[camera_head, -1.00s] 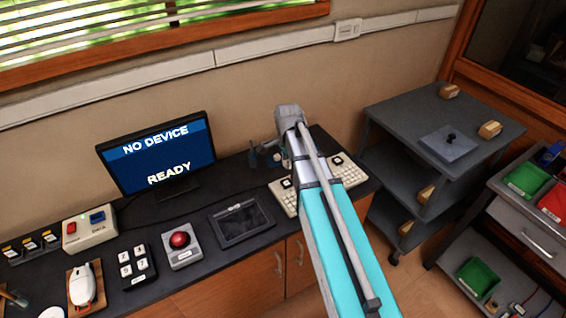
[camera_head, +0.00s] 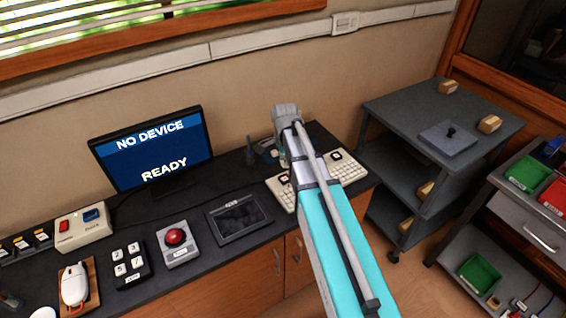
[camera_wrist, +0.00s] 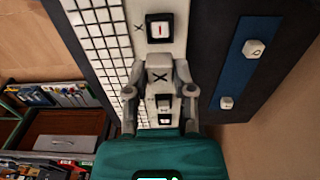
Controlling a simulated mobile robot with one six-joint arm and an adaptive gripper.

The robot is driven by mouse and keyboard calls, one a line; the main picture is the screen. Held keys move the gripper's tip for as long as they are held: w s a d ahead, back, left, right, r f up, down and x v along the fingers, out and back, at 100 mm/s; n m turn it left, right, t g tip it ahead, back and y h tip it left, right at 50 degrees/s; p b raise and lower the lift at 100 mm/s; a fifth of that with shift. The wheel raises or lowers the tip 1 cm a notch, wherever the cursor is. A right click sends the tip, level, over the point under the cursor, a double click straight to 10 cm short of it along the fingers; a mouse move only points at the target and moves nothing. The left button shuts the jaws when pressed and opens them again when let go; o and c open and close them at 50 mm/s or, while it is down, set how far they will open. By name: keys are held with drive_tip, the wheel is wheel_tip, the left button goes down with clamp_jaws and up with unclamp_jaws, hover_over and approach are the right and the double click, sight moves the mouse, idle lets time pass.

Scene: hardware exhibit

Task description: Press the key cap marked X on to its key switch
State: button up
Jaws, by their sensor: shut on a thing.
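In the wrist view my gripper (camera_wrist: 160,84) is shut on a white key cap (camera_wrist: 159,73) marked X, with one finger on each side. The cap appears apart from this switch. In the head view the keyboard (camera_head: 352,172) lies on the bench, partly behind my arm. My gripper and the held cap are hidden there.

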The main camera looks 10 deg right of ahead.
sight(284, 179)
drive_tip(key=shift+f, duration=0.2)
drive_tip(key=shift+f+b, duration=2.8)
drive_tip(key=shift+b, duration=0.25)
drive_tip(key=shift+f+b, duration=0.4)
idle(0.4)
drive_tip(key=o, duration=0.8)
drive_tip(key=shift+c, duration=0.2)
drive_tip(key=o, duration=0.4)
drive_tip(key=shift+r, duration=0.1)
drive_tip(key=shift+r+p, duration=3.45)
drive_tip(key=shift+p, duration=0.1)
